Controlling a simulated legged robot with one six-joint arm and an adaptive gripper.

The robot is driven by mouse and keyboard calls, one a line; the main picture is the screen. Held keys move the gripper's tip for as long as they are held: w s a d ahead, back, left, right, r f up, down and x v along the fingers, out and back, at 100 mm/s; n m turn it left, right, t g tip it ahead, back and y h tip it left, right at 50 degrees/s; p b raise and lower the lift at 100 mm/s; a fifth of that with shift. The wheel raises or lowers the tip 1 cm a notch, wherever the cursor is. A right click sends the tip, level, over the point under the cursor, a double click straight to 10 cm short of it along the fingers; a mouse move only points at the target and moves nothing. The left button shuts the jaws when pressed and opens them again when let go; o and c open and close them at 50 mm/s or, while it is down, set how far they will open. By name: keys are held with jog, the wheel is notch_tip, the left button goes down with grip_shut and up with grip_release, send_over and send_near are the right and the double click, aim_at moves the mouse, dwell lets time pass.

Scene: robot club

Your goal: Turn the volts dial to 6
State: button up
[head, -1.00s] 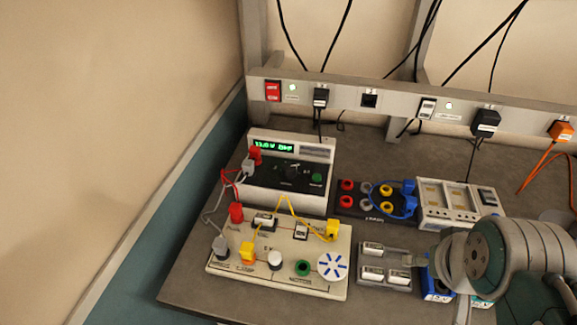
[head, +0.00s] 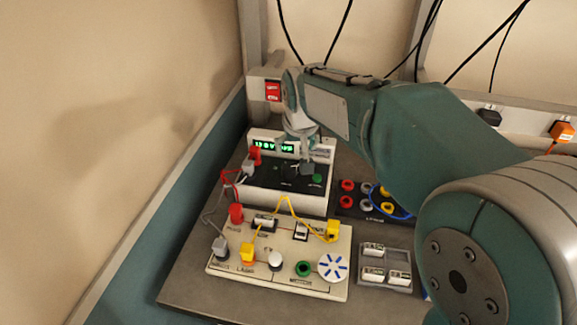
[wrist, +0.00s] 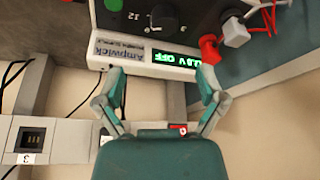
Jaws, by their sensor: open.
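The white power supply (head: 285,203) with a black front panel stands at the back of the bench. Its dark volts dial (head: 289,171) is small in the head view, close to my gripper. In the wrist view the black dial (wrist: 166,15) appears upside down, with a "12" mark beside it. Its pointer setting is too unclear to read. The green display (wrist: 174,60) ends in "V OFF"; its leading digits are unclear. My gripper (wrist: 160,74) is open and empty, its fingers spread over the supply's top edge, apart from the dial. In the head view my gripper (head: 304,155) hangs before the panel.
A red plug (wrist: 210,49) and a grey plug (wrist: 236,33) sit beside the dial, near one finger. A green knob (wrist: 113,4) is on the other side. A cream circuit board (head: 225,262) with yellow leads lies in front. A socket rail runs behind.

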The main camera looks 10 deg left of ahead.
aim_at(289, 166)
jog(key=x, duration=0.7)
jog(key=a+x, duration=0.1)
jog(key=x, duration=0.3)
jog(key=shift+w+f, duration=0.15)
jog(key=shift+w, duration=0.05)
jog(key=c, duration=1.1)
